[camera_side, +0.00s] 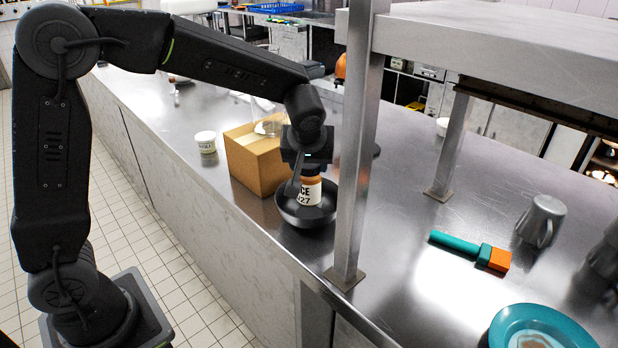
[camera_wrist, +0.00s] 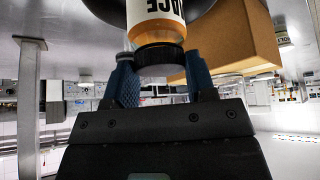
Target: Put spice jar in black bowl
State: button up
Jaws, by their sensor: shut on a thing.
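The spice jar (camera_side: 309,190) has an orange-brown body and a white label with black letters. It also shows in the wrist view (camera_wrist: 157,22), with its dark lid toward my gripper. My gripper (camera_side: 299,170) is shut on the jar from above, and its blue fingers (camera_wrist: 160,88) flank the lid end in the wrist view. The black bowl (camera_side: 288,212) stands on the steel counter directly below, and the jar is upright with its lower part inside the bowl's outline. I cannot tell whether the jar's base touches the bowl.
A cardboard box (camera_side: 254,166) stands close behind the bowl, to the left. A steel shelf post (camera_side: 355,150) rises just right of the bowl. A white tub (camera_side: 206,142) is farther left.

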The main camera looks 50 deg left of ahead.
aim_at(309, 182)
jog(key=shift+f, duration=1.9)
jog(key=shift+f, duration=0.1)
jog(key=o, duration=1.3)
jog(key=shift+f, duration=0.1)
